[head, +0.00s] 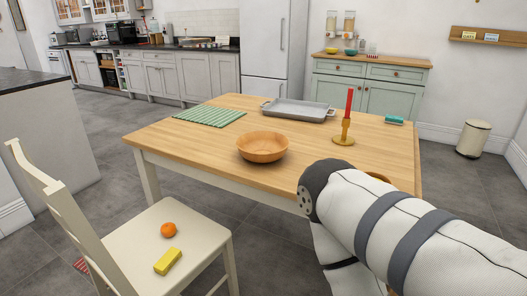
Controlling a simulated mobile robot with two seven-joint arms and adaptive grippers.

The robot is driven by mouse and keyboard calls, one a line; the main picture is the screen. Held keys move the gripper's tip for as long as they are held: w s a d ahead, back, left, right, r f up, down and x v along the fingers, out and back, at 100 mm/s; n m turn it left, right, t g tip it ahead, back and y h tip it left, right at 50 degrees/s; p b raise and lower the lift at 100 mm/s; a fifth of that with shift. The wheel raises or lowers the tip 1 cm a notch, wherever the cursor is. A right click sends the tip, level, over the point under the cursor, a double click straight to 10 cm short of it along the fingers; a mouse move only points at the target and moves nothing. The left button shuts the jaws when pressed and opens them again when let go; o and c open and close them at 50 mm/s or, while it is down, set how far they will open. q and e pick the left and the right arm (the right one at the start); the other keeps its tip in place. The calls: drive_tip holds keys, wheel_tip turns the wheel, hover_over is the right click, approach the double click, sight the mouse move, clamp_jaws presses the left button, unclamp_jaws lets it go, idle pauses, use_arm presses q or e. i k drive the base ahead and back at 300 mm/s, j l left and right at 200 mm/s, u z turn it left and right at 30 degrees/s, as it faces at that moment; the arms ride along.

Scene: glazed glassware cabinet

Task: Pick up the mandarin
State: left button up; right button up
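The mandarin (168,230) is a small orange ball on the seat of a cream wooden chair (140,240) at the lower left of the head view. A yellow block-like item (167,261) lies just in front of it on the same seat, apart from it. My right arm comes in from the lower right, over the near right part of the table. Its gripper does not show. My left gripper and arm are not in view.
A wooden table (210,130) stands beyond the chair. It bears a wooden bowl (262,146), a green striped mat (209,115), a grey tray (298,110) and a red candle (348,108) in a holder. The chair's backrest rises left of the mandarin.

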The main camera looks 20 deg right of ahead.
sight(168, 229)
drive_tip(key=i+l+z, duration=0.25)
drive_tip(key=i+l, duration=0.2)
drive_tip(key=i, duration=0.25)
drive_tip(key=i+l+z, duration=0.15)
drive_tip(key=i, duration=0.2)
drive_tip(key=i+j, duration=0.15)
drive_tip(key=i, duration=0.15)
drive_tip(key=i+j, duration=0.15)
drive_tip(key=i, duration=0.15)
